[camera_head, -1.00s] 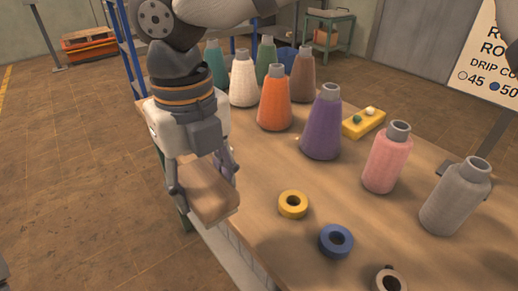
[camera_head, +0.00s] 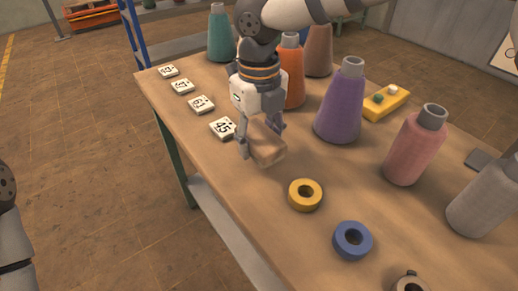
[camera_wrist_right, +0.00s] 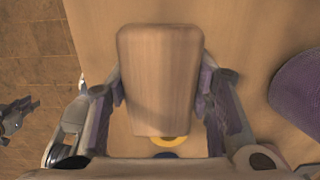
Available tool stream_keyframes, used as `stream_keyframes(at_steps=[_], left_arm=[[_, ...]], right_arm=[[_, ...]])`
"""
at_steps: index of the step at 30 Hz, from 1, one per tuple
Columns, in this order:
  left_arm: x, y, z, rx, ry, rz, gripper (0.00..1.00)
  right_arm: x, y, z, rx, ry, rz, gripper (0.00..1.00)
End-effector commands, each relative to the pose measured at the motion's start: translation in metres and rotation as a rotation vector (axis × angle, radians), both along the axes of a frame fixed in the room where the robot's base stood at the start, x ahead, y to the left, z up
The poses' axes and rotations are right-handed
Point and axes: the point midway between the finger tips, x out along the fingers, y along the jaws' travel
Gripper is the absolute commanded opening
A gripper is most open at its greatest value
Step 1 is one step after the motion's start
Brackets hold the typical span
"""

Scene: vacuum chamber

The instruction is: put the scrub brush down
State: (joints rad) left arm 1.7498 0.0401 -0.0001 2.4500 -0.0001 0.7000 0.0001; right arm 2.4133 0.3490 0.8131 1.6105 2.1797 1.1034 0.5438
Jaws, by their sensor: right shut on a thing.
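The scrub brush shows as a wooden block (camera_head: 266,150) in the head view; its bristles are hidden. My right gripper (camera_head: 262,146) points down over the table and is shut on the block's sides. In the right wrist view the block (camera_wrist_right: 158,70) sits between the two fingers (camera_wrist_right: 160,97). The brush is over the wooden table (camera_head: 240,190), left of the yellow ring; I cannot tell whether it touches the tabletop. Part of my left arm shows at the head view's left edge. My left gripper (camera_wrist_right: 28,108) shows small at the wrist view's left edge, its opening unclear.
A yellow ring (camera_head: 291,194) and a blue ring (camera_head: 338,242) lie in front. Purple (camera_head: 338,115), orange (camera_head: 292,80), pink (camera_head: 412,150) and grey (camera_head: 483,200) bottles stand to the right and behind. Several number tiles (camera_head: 222,128) line the left edge. Bare table lies below the brush.

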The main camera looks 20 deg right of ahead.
Motion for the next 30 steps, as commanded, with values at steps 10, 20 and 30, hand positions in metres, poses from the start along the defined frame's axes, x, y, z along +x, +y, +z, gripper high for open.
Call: stream_keyframes(at_steps=[10,20,30], left_arm=[[-0.004,0.0,-0.004,0.0,0.013,0.0,0.18],[-0.004,0.0,-0.004,0.0,0.013,-0.001,0.18],[-0.002,0.0,-0.002,0.0,0.008,-0.001,0.18]], right_arm=[[0.003,-0.003,-0.036,0.0,0.001,0.0,0.21],[0.003,-0.003,-0.039,-0.001,0.002,0.0,0.67],[0.003,-0.002,-0.022,0.001,-0.003,-0.002,0.67]])
